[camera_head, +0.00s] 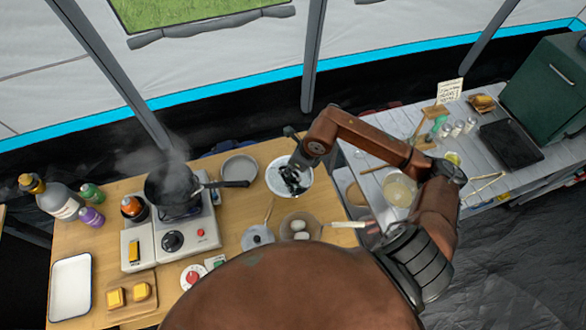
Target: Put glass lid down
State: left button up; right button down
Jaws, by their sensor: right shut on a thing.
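My right gripper (291,181) reaches in from the right and points down over a round, white-rimmed shape near the back right of the wooden table. It is shut on what appears to be the glass lid (275,182), a pale round disc with a light rim. The gripper's dark fingers cover the middle of the lid and hide its knob. I cannot tell whether the lid touches the table or something under it. My left gripper is not in view.
A steaming dark pan (170,187) sits on the stove (172,238). A grey plate (239,168) lies left of the lid; a bowl with eggs (300,222) and a small grey pot (257,237) stand in front. Bottles (62,203) and a white tray (70,287) are at the left.

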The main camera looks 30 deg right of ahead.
jog(key=w+d+f, duration=0.2)
jog(key=f, duration=0.1)
jog(key=w+d+f, duration=0.1)
jog(key=f, duration=0.1)
jog(key=shift+w+d+f, duration=0.1)
jog(key=shift+w, duration=0.25)
jog(key=shift+w+d+f, duration=0.35)
jog(key=shift+f, duration=0.3)
notch_tip(320, 180, down, 2)
jog(key=shift+f+p, duration=0.15)
jog(key=shift+p, duration=0.2)
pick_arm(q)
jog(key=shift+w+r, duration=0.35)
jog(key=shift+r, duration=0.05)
pick_arm(e)
jog(key=shift+f, duration=0.3)
jog(key=c, duration=2)
grip_release()
jog(key=shift+f, duration=0.1)
jog(key=shift+c, duration=0.2)
